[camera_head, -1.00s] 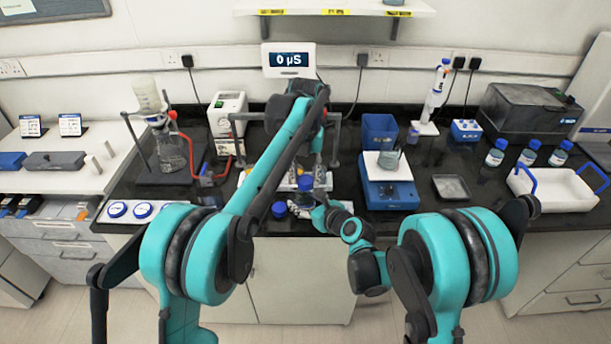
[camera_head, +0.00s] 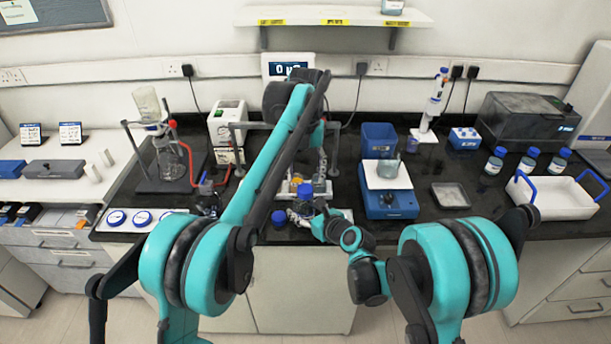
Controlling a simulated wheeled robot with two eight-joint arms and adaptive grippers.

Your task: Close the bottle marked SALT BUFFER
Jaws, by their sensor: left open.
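No label reading SALT BUFFER is legible. A bottle with a blue cap (camera_head: 305,190) stands in the small work area at the counter's front middle, its body mostly hidden. A separate blue cap (camera_head: 279,217) sits at the front edge, left of it. My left arm reaches over this area. My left gripper (camera_head: 322,180) hangs open just right of and behind the blue-capped bottle, partly hidden by my arm. My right gripper (camera_head: 318,208) is low in front, close to the bottle. Its fingers are too small to read.
Several blue-capped bottles (camera_head: 494,162) stand at the right beside a white tray (camera_head: 552,205). A blue stirrer (camera_head: 388,203) carries a beaker (camera_head: 389,165). A clamp stand with glassware (camera_head: 168,160) is at the left. Round blue-rimmed discs (camera_head: 142,218) lie front left.

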